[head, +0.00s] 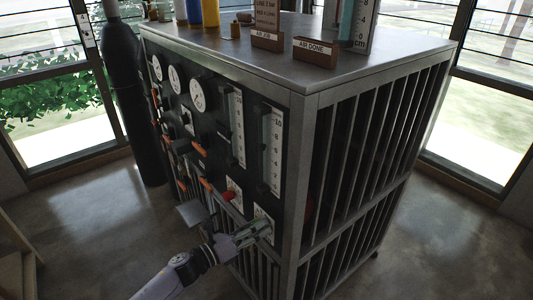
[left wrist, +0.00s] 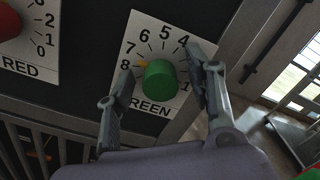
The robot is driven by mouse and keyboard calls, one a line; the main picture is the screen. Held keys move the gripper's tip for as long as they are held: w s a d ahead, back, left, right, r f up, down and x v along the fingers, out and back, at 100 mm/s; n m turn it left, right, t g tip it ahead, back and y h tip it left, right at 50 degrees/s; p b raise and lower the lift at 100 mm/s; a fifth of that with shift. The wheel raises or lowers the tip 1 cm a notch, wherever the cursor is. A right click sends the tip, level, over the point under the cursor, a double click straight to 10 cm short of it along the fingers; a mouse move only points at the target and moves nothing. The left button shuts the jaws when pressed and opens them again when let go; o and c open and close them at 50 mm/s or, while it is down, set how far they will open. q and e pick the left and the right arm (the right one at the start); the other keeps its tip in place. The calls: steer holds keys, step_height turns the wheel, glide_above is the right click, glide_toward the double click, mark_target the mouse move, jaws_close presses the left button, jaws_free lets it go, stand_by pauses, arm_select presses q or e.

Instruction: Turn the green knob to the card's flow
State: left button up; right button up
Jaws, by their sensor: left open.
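The green knob (left wrist: 160,78) sits on a white numbered dial plate (left wrist: 133,98) on the black panel. In the left wrist view its small orange pointer lies on the upper left, roughly between 7 and 8. My left gripper (left wrist: 163,66) is open, with one finger on each side of the knob; I cannot tell whether either finger touches it. In the head view my left gripper (head: 262,229) is at the panel's lower right and hides most of the knob. A brown card (head: 267,15) stands on the cabinet top; its writing is too small to read fully. My right gripper is out of view.
A red knob (left wrist: 8,22) on its own dial is to the left. Vertical gauges (head: 272,150), round dials (head: 197,95) and orange-handled levers cover the panel. Blocks marked AIR DONE (head: 315,52) and another label stand on top. A dark cylinder (head: 127,90) stands at left.

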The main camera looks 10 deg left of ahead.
arm_select(q)
steer(key=v, duration=0.7)
stand_by(0.3)
steer(key=shift+s, duration=0.1)
steer(key=v, duration=1.2)
